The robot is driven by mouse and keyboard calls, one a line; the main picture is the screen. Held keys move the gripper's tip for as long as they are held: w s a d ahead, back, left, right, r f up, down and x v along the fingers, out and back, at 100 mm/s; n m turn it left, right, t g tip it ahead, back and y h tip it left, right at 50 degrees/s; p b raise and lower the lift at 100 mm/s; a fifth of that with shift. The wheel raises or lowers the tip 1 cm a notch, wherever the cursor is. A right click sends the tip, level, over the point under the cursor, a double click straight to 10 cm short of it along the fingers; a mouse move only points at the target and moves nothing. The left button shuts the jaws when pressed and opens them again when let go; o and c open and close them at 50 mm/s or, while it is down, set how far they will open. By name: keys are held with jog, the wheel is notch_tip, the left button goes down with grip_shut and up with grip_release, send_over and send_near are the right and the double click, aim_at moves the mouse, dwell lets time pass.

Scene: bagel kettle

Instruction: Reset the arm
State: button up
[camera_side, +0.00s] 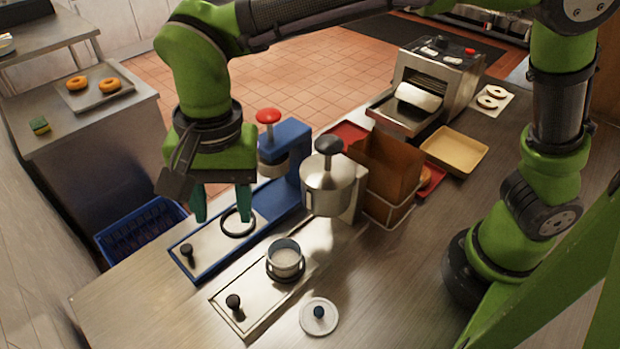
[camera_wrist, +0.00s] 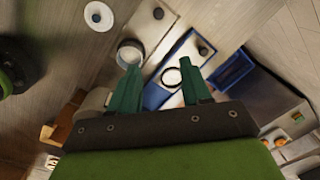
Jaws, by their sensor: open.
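My gripper (camera_side: 224,205) is open and empty, pointing down above the blue-framed station (camera_side: 215,243) at the left of the counter. Its two green fingers are spread apart, and they also show in the wrist view (camera_wrist: 160,90). A black ring (camera_side: 238,222) lies on that station just below and beside the fingers. My gripper appears to touch nothing, though the exact height is hard to tell. My arm reaches over from the base at the right.
A steel pot (camera_side: 285,258) with pale contents sits on a metal plate, with a round lid (camera_side: 319,316) in front. A steel dispenser (camera_side: 331,185) and a brown bin (camera_side: 388,172) stand right of my gripper. A toaster (camera_side: 437,75) stands behind.

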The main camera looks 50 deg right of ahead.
jog(key=d+r+t, duration=0.1)
jog(key=d, duration=0.4)
jog(key=d+r+n+y, duration=0.1)
jog(key=d+r, duration=0.1)
jog(key=d, duration=0.4)
jog(key=d+r+n+t+y, duration=0.1)
jog(key=d+r, duration=0.1)
jog(key=d, duration=0.3)
jog(key=shift+d+r+t, duration=0.1)
jog(key=shift+d+t, duration=0.2)
jog(key=shift+d, duration=0.1)
jog(key=s+d+f+n+t, duration=0.1)
jog(key=s+d+t, duration=0.1)
jog(key=d, duration=0.4)
jog(key=s+d+f+n+t, duration=0.1)
jog(key=s+d+t, duration=0.1)
jog(key=s+d, duration=0.2)
jog(key=shift+s+d+h, duration=0.25)
jog(key=shift+d+h, duration=0.15)
jog(key=shift+d, duration=0.7)
